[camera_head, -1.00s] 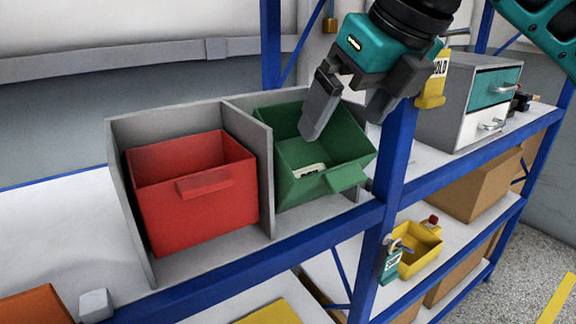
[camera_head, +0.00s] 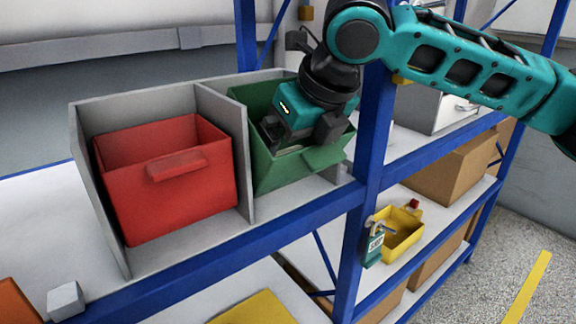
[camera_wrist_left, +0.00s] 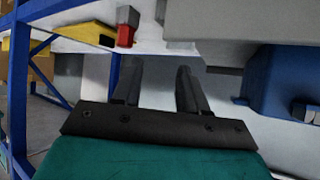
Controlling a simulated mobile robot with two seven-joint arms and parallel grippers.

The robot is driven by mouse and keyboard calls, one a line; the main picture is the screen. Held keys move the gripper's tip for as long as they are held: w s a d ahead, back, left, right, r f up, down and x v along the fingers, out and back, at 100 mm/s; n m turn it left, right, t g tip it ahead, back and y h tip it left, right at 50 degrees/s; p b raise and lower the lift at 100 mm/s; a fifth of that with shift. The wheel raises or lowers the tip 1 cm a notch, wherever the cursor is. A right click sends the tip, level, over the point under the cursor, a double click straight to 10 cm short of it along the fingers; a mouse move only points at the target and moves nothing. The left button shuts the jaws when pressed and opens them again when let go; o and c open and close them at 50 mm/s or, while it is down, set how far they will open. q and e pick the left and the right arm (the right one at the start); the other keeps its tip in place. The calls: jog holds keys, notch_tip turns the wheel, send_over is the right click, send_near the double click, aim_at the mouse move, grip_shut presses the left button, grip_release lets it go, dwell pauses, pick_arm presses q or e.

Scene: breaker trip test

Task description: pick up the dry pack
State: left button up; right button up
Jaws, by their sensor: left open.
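The green bin (camera_head: 262,172) stands tilted in the right compartment of the grey divider. A pale item, possibly the dry pack (camera_head: 290,150), shows only as a sliver low in the bin, mostly hidden by my gripper. My right gripper (camera_head: 298,138), on the arm from the right, points down inside the bin. Its fingertips are hidden, so I cannot tell whether it is open or touching the item. My left gripper (camera_wrist_left: 158,82) shows only in the left wrist view, with its fingers apart and nothing between them.
A blue post (camera_head: 360,185) stands close right of the green bin. A yellow bin (camera_head: 402,235) sits on the lower shelf. The left wrist view shows a blue object (camera_wrist_left: 275,80) at right.

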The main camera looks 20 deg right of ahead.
jog(key=shift+w+a+f, duration=0.1)
jog(key=shift+w+f, duration=0.15)
jog(key=shift+f, duration=0.2)
jog(key=c, duration=1.1)
